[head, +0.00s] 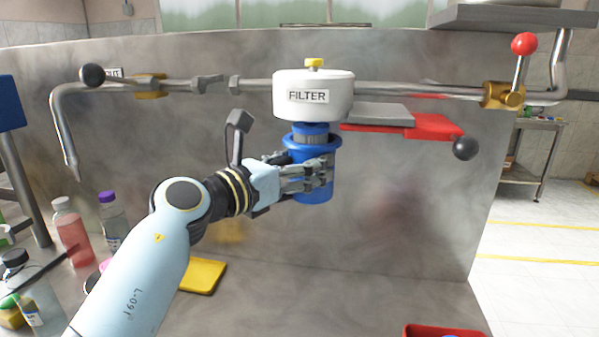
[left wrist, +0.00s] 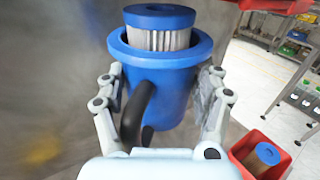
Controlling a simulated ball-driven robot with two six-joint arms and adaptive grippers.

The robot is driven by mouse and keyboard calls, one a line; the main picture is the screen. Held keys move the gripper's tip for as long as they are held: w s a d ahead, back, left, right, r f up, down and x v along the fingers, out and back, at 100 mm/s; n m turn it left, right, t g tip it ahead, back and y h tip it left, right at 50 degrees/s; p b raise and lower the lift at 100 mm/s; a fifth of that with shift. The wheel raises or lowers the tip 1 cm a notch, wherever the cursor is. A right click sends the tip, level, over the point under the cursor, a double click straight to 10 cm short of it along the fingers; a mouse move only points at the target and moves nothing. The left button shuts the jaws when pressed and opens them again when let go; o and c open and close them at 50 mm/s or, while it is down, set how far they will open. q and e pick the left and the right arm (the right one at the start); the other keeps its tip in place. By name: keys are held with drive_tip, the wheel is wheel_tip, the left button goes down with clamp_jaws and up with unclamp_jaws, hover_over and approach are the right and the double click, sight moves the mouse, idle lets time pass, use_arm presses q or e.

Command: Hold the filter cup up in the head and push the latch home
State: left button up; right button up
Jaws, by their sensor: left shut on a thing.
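The white filter head (head: 313,107), marked FILTER with a yellow knob on top, is fixed on the pipe. The blue filter cup (head: 317,195) is upright below it, its rim apart from the head's underside. A pleated cartridge (head: 310,139) with a blue end cap stands out of the cup, its top close to the head. My left gripper (head: 305,177) is shut around the cup; the left wrist view shows the fingers on both sides of the cup (left wrist: 160,88) and a black curved handle (left wrist: 138,110) between them. The red latch plate (head: 405,130) sticks out right of the head, with a black knob (head: 465,148).
A red-knobbed valve (head: 524,44) is on the pipe at right, a black-knobbed lever (head: 92,75) at left.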

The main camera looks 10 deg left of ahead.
sight(298, 138)
use_arm(q)
drive_tip(key=shift+w+r, duration=0.1)
drive_tip(key=shift+w, duration=0.25)
drive_tip(key=shift+s+r+p, duration=0.1)
drive_tip(key=shift+r+p, duration=1.95)
drive_tip(key=shift+p, duration=0.1)
